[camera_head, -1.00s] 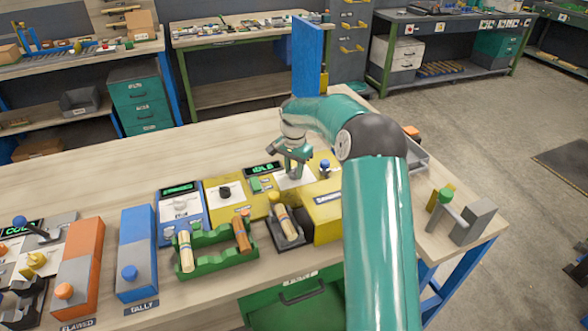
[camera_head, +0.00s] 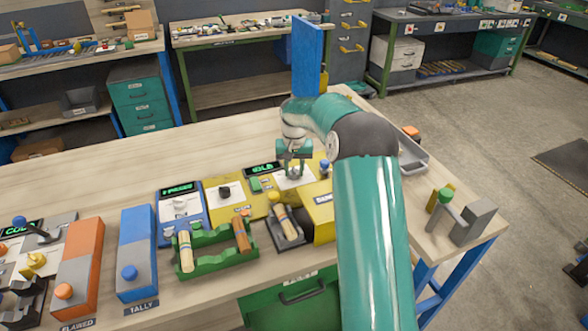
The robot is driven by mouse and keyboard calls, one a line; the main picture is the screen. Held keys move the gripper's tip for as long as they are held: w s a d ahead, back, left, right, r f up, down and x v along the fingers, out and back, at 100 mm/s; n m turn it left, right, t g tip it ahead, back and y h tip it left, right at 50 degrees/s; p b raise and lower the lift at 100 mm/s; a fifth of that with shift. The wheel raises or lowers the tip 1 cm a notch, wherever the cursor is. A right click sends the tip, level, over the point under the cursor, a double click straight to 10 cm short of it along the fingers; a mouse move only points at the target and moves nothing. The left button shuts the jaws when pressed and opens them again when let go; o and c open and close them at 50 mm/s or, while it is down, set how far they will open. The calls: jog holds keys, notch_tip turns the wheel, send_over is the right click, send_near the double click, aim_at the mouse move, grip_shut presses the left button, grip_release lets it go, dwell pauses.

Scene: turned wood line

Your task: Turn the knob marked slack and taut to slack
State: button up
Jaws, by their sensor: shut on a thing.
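My gripper (camera_head: 294,172) points down over the pale plate (camera_head: 284,184) on the right part of the yellow control box (camera_head: 237,208). Its jaws are shut on a small grey knob that stands on this plate. The fingers hide most of the knob, and its pointer direction cannot be told. The words slack and taut cannot be read at this size. A black knob (camera_head: 224,193) on the left part of the same box and a white knob (camera_head: 180,203) on the blue box (camera_head: 182,217) are apart from my gripper.
A blue-topped knob (camera_head: 324,167) stands close right of my gripper. In front are a green rack (camera_head: 216,258) with turned wood pieces and a dark tray (camera_head: 287,241) holding another. Green displays (camera_head: 263,169) stand behind. The bench top (camera_head: 232,147) behind the boxes is clear.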

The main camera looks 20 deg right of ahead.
aim_at(294, 169)
jog(key=n, duration=0.5)
jog(key=shift+n, duration=0.3)
jog(key=n, duration=0.4)
jog(key=shift+n, duration=0.4)
jog(key=o, duration=1)
notch_tip(294, 169, up, 14)
jog(key=shift+f, duration=0.1)
